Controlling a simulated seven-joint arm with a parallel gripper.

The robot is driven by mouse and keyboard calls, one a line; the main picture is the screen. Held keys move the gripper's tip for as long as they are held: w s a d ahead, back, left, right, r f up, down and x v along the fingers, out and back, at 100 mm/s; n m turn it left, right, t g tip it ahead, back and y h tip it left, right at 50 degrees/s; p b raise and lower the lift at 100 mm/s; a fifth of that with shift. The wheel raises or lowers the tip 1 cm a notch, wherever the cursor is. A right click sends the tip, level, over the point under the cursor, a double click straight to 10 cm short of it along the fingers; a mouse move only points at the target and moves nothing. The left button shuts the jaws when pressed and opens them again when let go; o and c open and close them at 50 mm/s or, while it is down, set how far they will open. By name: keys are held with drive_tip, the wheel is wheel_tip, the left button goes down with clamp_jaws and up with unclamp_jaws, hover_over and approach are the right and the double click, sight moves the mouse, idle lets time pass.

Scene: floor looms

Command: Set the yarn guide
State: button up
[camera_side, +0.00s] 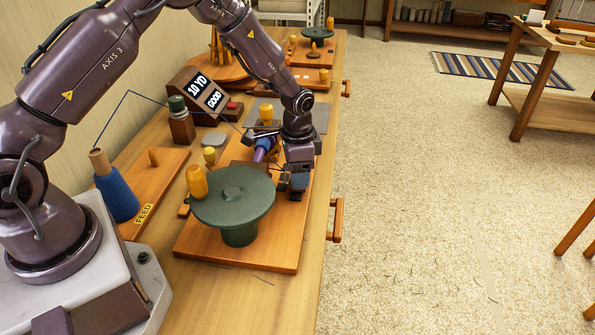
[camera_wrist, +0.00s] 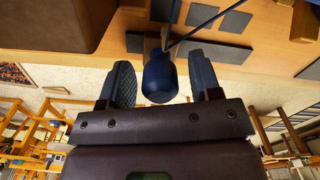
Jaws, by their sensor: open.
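My gripper (camera_side: 298,186) hangs at the right edge of the wooden winder board, just behind and right of the dark green round plate (camera_side: 232,196). In the wrist view its two ribbed fingers (camera_wrist: 164,84) stand apart. A dark blue rounded knob (camera_wrist: 159,78) shows between them, with a gap on each side; I cannot tell whether it is the yarn guide. The area between the fingers is mostly hidden there by the gripper. No part is clearly recognisable as the yarn guide.
A blue yarn cone (camera_side: 117,194) stands left on the board marked FEED (camera_side: 145,214). A yellow-orange handle (camera_side: 197,181) stands on the green plate. The display box (camera_side: 201,92) reads "10 YD" and "GOOD". Thin yarn passes above the bench. Open floor lies right of the bench.

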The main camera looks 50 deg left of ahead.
drive_tip(key=shift+f, duration=0.25)
clamp_jaws()
drive_tip(key=w+a, duration=0.5)
drive_tip(key=shift+w+a, duration=0.3)
drive_tip(key=shift+r, duration=0.1)
drive_tip(key=shift+c, duration=0.5)
unclamp_jaws()
drive_tip(key=shift+a, duration=0.1)
drive_tip(key=shift+o, duration=0.5)
